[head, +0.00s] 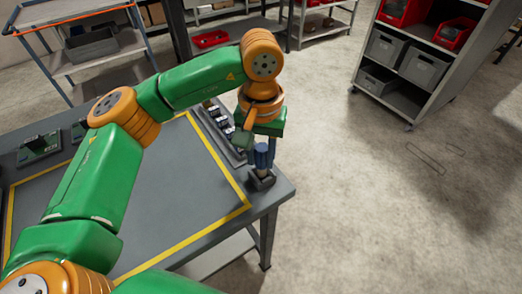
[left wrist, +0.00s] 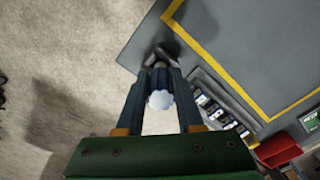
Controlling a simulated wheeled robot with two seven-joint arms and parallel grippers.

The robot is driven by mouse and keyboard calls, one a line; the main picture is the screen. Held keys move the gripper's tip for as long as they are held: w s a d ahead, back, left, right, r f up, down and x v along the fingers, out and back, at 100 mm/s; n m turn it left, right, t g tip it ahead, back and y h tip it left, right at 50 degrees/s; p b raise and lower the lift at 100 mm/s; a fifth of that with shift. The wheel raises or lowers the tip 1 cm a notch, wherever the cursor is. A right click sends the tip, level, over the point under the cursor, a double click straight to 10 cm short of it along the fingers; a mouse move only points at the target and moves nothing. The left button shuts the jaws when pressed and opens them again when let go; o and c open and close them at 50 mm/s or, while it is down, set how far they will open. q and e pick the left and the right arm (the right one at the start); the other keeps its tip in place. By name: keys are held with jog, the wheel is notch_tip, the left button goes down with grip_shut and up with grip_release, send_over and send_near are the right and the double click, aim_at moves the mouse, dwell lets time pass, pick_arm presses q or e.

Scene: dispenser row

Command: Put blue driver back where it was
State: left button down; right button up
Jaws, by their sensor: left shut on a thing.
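My left gripper (head: 262,163) points down over the table's near right corner, shut on the blue driver (head: 262,154). The driver is upright between the fingers. In the left wrist view its pale round top (left wrist: 160,100) shows between the two blue-grey fingers (left wrist: 159,95). A small dark holder block (head: 262,181) stands on the table corner directly below the driver. The driver's lower end is hidden by the fingers and block, so I cannot tell whether it sits in the holder. My right gripper is not in view.
The grey table (head: 155,190) has a yellow taped outline and a clear middle. A dark rack with several small items (head: 220,128) lies along its edge beside the gripper. Green boards (head: 40,148) lie at the left. Open floor lies right of the table.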

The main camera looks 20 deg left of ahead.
pick_arm(q)
jog(key=shift+d+f, duration=0.1)
jog(key=shift+f, duration=0.1)
jog(key=c, duration=0.5)
grip_release()
jog(key=shift+r, duration=0.1)
jog(key=shift+c, duration=0.2)
jog(key=shift+r, duration=0.1)
notch_tip(320, 180, up, 5)
jog(key=shift+w+f+b, duration=0.1)
jog(key=shift+f+b, duration=0.1)
jog(key=shift+b, duration=0.1)
notch_tip(320, 180, up, 8)
jog(key=p, duration=0.2)
jog(key=shift+f, duration=0.2)
